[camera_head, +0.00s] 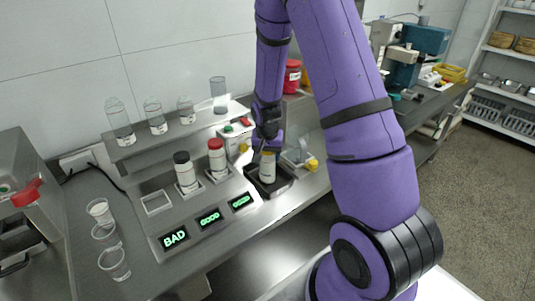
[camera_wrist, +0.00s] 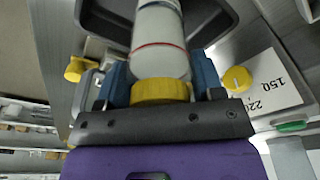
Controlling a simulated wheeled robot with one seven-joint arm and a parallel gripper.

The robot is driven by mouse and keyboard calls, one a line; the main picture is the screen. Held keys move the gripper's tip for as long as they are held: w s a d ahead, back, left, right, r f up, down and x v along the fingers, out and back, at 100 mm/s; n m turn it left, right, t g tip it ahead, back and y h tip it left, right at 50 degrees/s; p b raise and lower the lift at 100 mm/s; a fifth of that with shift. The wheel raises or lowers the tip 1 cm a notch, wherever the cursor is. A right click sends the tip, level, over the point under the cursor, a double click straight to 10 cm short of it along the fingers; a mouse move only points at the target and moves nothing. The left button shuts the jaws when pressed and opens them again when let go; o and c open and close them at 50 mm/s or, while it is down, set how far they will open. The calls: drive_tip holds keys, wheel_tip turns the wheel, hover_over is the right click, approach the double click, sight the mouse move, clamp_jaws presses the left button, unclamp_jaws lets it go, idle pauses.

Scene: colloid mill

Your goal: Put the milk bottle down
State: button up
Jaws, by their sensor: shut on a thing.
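The milk bottle, white with a yellow cap, is in my gripper; its body shows in the head view (camera_head: 268,172) and, with a red and a blue ring, in the wrist view (camera_wrist: 160,48). My gripper (camera_wrist: 160,82) is shut on it near the cap, a blue finger on each side. In the head view my gripper (camera_head: 267,143) is over a black tray (camera_head: 284,185), with the bottle upright within its outline. I cannot tell whether the bottle's base touches the tray. The tray also shows in the wrist view (camera_wrist: 108,20).
A black-capped bottle (camera_head: 186,175) and a red-capped bottle (camera_head: 217,158) stand in holders left of the tray. An empty square holder (camera_head: 156,203) is further left. Glowing signs (camera_head: 174,238) line the front. Several clear cups (camera_head: 114,264) stand at left; glass vessels (camera_head: 119,121) stand on a shelf behind.

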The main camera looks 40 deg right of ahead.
drive_tip(key=shift+f, duration=0.15)
drive_tip(key=o, duration=1.1)
drive_tip(key=r, duration=0.4)
drive_tip(key=s+a+r, duration=0.1)
drive_tip(key=r, duration=0.7)
drive_tip(key=shift+s+a+r, duration=0.15)
drive_tip(key=shift+s+r, duration=0.05)
drive_tip(key=s+a+r+n+t, duration=0.1)
drive_tip(key=s+a+r+n, duration=0.15)
drive_tip(key=s+r, duration=0.4)
drive_tip(key=s+a+r+n+t+y, duration=0.1)
drive_tip(key=s+a+r+n, duration=0.1)
drive_tip(key=s+a+r, duration=0.4)
drive_tip(key=s+a+r+n+t, duration=0.15)
drive_tip(key=s+r, duration=0.25)
drive_tip(key=r, duration=0.4)
drive_tip(key=s+n, duration=0.1)
drive_tip(key=s, duration=0.2)
drive_tip(key=s+a+r, duration=0.1)
drive_tip(key=s, duration=0.2)
drive_tip(key=s+a+r+n, duration=0.1)
drive_tip(key=s, duration=0.1)
drive_tip(key=shift+s+n, duration=0.3)
drive_tip(key=shift+s, duration=0.1)
